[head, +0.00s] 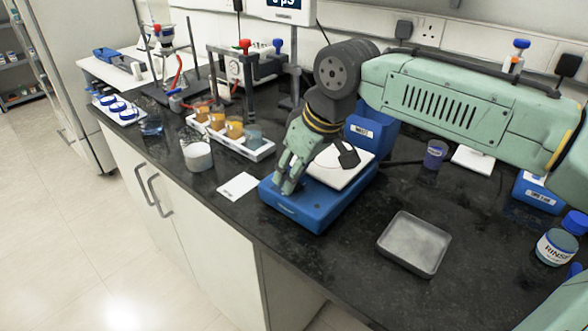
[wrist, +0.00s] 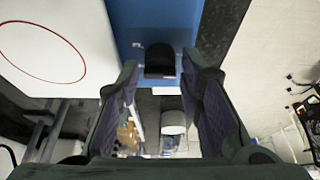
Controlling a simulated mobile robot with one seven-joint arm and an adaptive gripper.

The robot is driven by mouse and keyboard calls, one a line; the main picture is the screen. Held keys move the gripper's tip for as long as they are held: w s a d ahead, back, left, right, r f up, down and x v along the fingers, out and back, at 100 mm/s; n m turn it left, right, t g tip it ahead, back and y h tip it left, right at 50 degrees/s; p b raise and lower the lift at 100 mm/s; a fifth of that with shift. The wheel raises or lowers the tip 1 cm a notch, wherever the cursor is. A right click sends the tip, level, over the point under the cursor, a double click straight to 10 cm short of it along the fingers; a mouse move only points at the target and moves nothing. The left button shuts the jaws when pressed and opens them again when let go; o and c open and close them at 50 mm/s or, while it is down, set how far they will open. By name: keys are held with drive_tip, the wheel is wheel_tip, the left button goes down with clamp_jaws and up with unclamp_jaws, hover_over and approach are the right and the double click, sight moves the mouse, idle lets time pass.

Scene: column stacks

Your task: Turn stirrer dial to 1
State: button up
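The blue stirrer (head: 304,211) sits on the dark bench near its front edge, with a white top plate (head: 325,179). In the wrist view its blue front (wrist: 200,14) and white plate (wrist: 45,45) show. The black dial (wrist: 160,61) is between my fingertips in the wrist view. My gripper (head: 284,187) points down at the front of the stirrer and hides the dial in the head view. It also shows in the wrist view (wrist: 161,70), open, with a finger on each side of the dial and narrow gaps visible. The dial's number marks cannot be read.
A grey metal tray (head: 414,243) lies right of the stirrer. A white card (head: 237,186), a beaker (head: 198,157) and a white rack (head: 237,143) of amber-filled vessels stand to the left. A blue bin (head: 371,131) stands behind. The bench front edge is close.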

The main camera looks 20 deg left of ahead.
drive_tip(key=shift+f, duration=0.1)
drive_tip(key=shift+c, duration=0.3)
clamp_jaws()
